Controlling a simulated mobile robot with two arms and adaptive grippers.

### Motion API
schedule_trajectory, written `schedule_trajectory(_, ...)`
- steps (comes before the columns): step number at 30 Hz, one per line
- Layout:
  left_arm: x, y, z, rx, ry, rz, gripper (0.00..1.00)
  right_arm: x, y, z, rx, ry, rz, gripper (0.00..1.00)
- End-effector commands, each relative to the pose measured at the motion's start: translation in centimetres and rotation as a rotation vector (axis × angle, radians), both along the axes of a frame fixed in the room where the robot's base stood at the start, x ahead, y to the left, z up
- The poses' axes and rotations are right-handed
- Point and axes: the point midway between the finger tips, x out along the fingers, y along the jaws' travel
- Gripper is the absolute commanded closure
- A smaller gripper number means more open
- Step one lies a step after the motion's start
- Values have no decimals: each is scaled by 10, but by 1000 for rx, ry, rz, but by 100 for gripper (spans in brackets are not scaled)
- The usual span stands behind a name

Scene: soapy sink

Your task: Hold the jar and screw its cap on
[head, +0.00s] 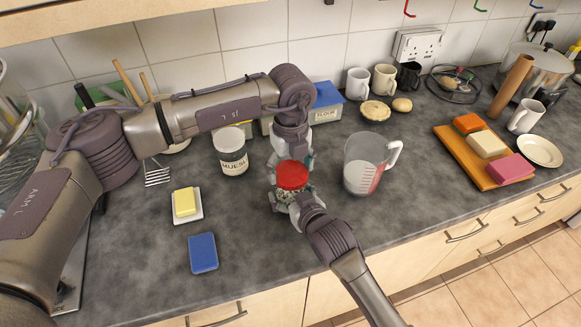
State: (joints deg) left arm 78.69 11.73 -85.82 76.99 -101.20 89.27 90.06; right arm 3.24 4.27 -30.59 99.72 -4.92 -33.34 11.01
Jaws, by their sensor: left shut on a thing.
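The red cap (292,175) is in the middle of the counter, directly over the jar (284,197). My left gripper (290,164) comes down from above and is shut on the cap, with its fingers at the cap's sides. Only a small speckled part of the jar shows below the cap. My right gripper (291,207) reaches in from the lower right, low at the jar, with its fingers around the jar's near side. Whether they press on the glass is hidden. I cannot tell whether the cap sits level on the jar's rim.
A measuring jug (362,170) stands close on the right, a muesli jar (231,152) on the left. A butter dish (187,218) and blue sponge (203,253) lie at the left front. A board (463,157) with coloured blocks is farther right. The counter right of the sponge is clear.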

Motion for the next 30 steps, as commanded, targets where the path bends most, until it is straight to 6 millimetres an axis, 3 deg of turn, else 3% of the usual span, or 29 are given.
schedule_trajectory(30, 0, 0, -3, 1, 1, -2574, 61, -1, 0, -1, -1, 2, 1, 100)
